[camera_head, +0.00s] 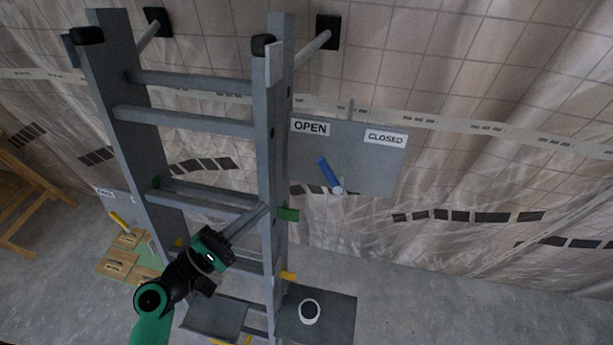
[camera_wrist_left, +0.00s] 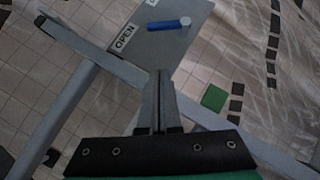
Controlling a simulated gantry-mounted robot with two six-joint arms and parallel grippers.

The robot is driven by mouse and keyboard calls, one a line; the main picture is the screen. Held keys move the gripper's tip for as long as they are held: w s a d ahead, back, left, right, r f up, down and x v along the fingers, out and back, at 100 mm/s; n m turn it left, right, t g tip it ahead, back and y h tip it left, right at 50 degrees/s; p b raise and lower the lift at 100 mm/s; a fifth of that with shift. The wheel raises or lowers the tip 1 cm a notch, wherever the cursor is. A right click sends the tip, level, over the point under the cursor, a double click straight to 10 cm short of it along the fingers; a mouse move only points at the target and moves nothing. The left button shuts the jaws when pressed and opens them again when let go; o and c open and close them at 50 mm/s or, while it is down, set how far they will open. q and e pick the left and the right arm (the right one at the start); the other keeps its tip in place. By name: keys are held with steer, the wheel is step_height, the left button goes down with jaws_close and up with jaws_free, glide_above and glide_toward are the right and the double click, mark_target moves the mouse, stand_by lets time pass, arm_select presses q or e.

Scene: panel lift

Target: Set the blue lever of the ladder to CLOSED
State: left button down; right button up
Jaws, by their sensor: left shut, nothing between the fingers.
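The grey ladder (camera_head: 272,150) stands upright in front of the curtained wall. A grey panel (camera_head: 370,165) beside its right rail carries an OPEN label (camera_head: 310,127) at upper left and a CLOSED label (camera_head: 385,138) at upper right. The blue lever (camera_head: 327,171) tilts up and left from its pale pivot, towards OPEN. My left gripper (camera_head: 262,210) is shut and empty at the ladder's right rail, left of and below the lever. In the left wrist view, its fingers (camera_wrist_left: 160,74) point towards the panel, apart from the lever (camera_wrist_left: 168,25). My right gripper is not in view.
A second, smaller panel with a yellow lever (camera_head: 120,220) is at the ladder's left side. Wooden boards (camera_head: 118,264) lie below it. A wooden frame (camera_head: 20,190) stands at far left. The floor right of the ladder looks mostly clear.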

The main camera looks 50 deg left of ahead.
arm_select(q)
steer(key=p, duration=0.3)
glide_toward(330, 175)
steer(key=w+a, duration=0.3)
steer(key=a, duration=0.2)
steer(key=shift+w+d+r+p, duration=0.25)
steer(key=shift+w+d+p, duration=0.25)
steer(key=shift+w+p, duration=0.25)
steer(key=shift+w+d+r+p, duration=0.25)
steer(key=shift+w+d+p, duration=0.3)
steer(key=shift+w, duration=0.25)
